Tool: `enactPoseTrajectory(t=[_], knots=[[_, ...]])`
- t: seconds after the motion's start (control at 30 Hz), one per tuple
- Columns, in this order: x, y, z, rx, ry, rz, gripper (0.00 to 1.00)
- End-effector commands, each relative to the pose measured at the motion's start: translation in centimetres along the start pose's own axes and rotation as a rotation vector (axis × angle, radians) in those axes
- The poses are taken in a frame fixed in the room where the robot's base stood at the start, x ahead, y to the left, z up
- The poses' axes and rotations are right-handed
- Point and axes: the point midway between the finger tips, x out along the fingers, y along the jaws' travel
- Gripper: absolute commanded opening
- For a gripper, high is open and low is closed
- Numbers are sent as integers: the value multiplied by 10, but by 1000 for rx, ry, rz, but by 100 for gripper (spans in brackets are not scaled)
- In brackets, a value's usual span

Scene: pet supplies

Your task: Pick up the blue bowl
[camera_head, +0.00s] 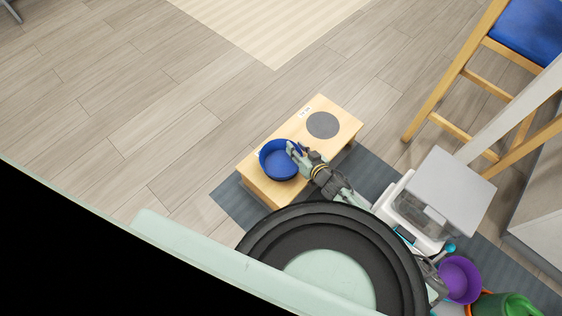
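The blue bowl (274,164) sits upright on the left part of a low wooden stand (312,117). My gripper (294,151) reaches in from the lower right, with its fingertips at the bowl's right rim and overlapping the inside of the bowl in this view. The picture is too small to tell whether the fingers are open or closed on the rim, or whether they touch it. The gripper hides part of the bowl's right side.
A dark grey disc (323,125) and a small white label (304,112) are on the stand. A grey mat (232,201) lies beneath. A white-grey container (456,182), a purple bucket (461,280) and a blue-seated wooden chair (530,28) are to the right. The floor at left is clear.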

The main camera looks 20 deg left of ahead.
Motion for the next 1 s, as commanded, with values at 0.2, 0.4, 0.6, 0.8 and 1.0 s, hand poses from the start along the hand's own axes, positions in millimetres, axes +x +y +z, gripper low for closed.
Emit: enactPoseTrajectory(t=[0.2,0.4,0.6,0.8,1.0], knots=[[0,0,0,0,0,0,12],[0,0,0,0,0,0,0],[0,0,0,0,0,0,0],[0,0,0,0,1,-1,0],[-1,0,-3,0,1,-1,0]])
